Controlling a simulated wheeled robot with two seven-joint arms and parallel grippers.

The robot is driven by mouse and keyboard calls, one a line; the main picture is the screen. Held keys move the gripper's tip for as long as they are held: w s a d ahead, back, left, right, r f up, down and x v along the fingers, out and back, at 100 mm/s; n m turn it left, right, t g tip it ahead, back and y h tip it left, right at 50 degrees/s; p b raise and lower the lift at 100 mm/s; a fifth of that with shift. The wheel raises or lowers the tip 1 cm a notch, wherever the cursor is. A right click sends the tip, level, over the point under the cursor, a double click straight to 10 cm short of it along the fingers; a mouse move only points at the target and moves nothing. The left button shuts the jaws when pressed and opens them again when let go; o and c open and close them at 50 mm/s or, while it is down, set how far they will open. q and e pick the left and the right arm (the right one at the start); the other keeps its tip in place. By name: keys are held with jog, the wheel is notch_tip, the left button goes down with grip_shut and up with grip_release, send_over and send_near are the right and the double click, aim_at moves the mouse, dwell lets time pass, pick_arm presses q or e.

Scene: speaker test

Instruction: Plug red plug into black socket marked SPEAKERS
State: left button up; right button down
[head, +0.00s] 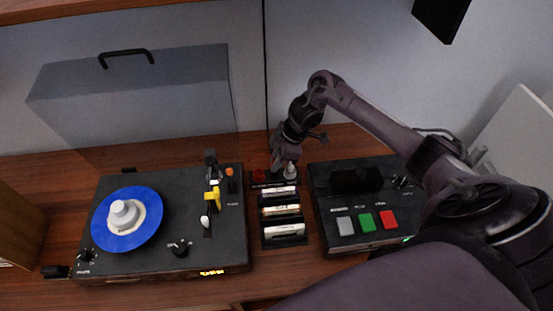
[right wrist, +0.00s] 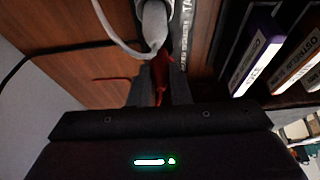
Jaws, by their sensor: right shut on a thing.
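My right gripper (head: 283,166) reaches down behind the row of cassettes, between the turntable and the tape deck. In the right wrist view the gripper (right wrist: 160,88) is shut on the red plug (right wrist: 160,70), which shows as a narrow red strip between the dark fingers. A white plug (right wrist: 153,22) with a white cable stands just past the fingertips, beside a dark edge with partly readable white lettering. In the head view a white plug (head: 290,171) shows beside the gripper, and a dim red thing (head: 258,176) lies to its left. I cannot make out the SPEAKERS mark or its socket. My left gripper is not in view.
A turntable (head: 225,258) with a blue record (head: 100,225) stands at left. A tape deck (head: 330,205) with grey, green and red buttons stands at right. Cassettes (head: 283,212) sit between them. A white cable and a thin red cable show in the right wrist view.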

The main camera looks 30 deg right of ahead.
jog(key=shift+f, duration=0.45)
dwell(0.3)
jog(key=c, duration=0.9)
grip_release()
jog(key=shift+o, duration=0.2)
jog(key=shift+r, duration=0.1)
notch_tip(320, 180, up, 5)
jog(key=p, duration=0.5)
